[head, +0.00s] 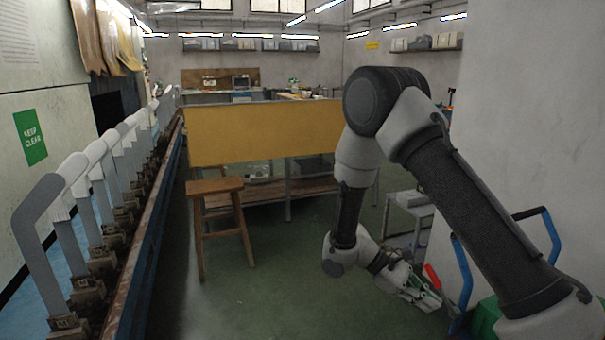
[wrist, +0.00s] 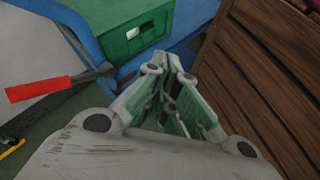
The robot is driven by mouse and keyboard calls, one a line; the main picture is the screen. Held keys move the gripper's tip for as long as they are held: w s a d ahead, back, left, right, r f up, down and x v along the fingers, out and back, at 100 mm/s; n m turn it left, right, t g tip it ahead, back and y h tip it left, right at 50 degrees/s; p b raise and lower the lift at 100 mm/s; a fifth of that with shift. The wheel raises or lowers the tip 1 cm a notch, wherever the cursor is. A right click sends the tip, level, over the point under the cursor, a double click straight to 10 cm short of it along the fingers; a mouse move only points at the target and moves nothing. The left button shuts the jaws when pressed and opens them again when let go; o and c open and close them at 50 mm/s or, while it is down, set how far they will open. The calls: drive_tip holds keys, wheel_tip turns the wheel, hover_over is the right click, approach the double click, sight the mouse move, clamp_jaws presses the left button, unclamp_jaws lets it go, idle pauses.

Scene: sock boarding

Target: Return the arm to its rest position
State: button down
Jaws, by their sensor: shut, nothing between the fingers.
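My arm shows at the right of the head view, bent at the elbow with its forearm hanging down. My gripper (head: 430,298) is at the lower end, low over the green floor and left of a blue-handled cart. In the wrist view my gripper (wrist: 172,72) has its green-padded fingers together at the tips, with nothing between them. The arm hides part of the room behind it.
A blue cart frame (head: 553,236) with a green crate (wrist: 140,30) stands close to my gripper. A red handle (wrist: 40,90) is nearby, as are brown wooden slats (wrist: 262,75). A wooden stool (head: 214,187) and a row of grey sock forms (head: 40,200) stand left. Green floor between is clear.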

drive_tip(key=s+d+r+m+t+y, duration=0.2)
drive_tip(key=s+r, duration=0.3)
drive_tip(key=r, duration=0.4)
drive_tip(key=s+d+r+m+t+y, duration=0.2)
drive_tip(key=s+r+m+t+y, duration=0.2)
drive_tip(key=r, duration=0.6)
drive_tip(key=s+d+r+m+t+y, duration=0.2)
drive_tip(key=s+r+m+t+y, duration=0.2)
drive_tip(key=r, duration=0.6)
drive_tip(key=shift+s+y, duration=0.4)
drive_tip(key=shift+s, duration=0.6)
drive_tip(key=shift+d, duration=0.1)
